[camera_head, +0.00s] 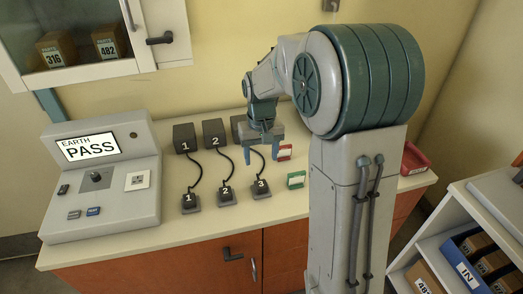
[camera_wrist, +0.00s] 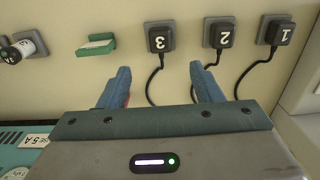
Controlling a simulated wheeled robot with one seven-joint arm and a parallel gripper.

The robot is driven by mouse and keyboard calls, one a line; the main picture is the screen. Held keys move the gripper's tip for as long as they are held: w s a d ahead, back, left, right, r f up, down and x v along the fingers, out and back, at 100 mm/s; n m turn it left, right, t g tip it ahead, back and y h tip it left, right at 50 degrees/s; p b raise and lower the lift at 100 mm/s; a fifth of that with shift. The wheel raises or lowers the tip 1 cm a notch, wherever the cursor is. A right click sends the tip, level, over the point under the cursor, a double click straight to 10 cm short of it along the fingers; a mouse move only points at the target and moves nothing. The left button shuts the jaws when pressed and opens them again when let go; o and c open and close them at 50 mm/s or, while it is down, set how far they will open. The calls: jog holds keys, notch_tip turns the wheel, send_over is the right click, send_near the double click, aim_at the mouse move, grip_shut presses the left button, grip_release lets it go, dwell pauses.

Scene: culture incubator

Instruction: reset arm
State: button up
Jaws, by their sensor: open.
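My gripper (camera_head: 262,150) hangs over the counter at the end of my bent arm, close to the third numbered box and its cable. Its fingers point down and stand apart. In the wrist view my gripper (camera_wrist: 160,85) shows two blue-grey fingers, spread open, with nothing clearly held between them. Below one finger a small red-and-white item (camera_head: 285,152) sits on the counter; in the wrist view a bit of red shows beside the left finger, partly hidden by it.
Numbered plugs 1 (camera_head: 190,202), 2 (camera_head: 226,195) and 3 (camera_head: 260,188) lie cabled on the counter (camera_head: 215,232). A green holder (camera_head: 296,179) sits right of them. A console (camera_head: 100,180) reading "EARTH PASS" stands left, a red tray (camera_head: 413,160) right. A wall cabinet (camera_head: 160,20) hangs upper left.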

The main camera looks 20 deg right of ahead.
jog(key=shift+r, duration=0.9)
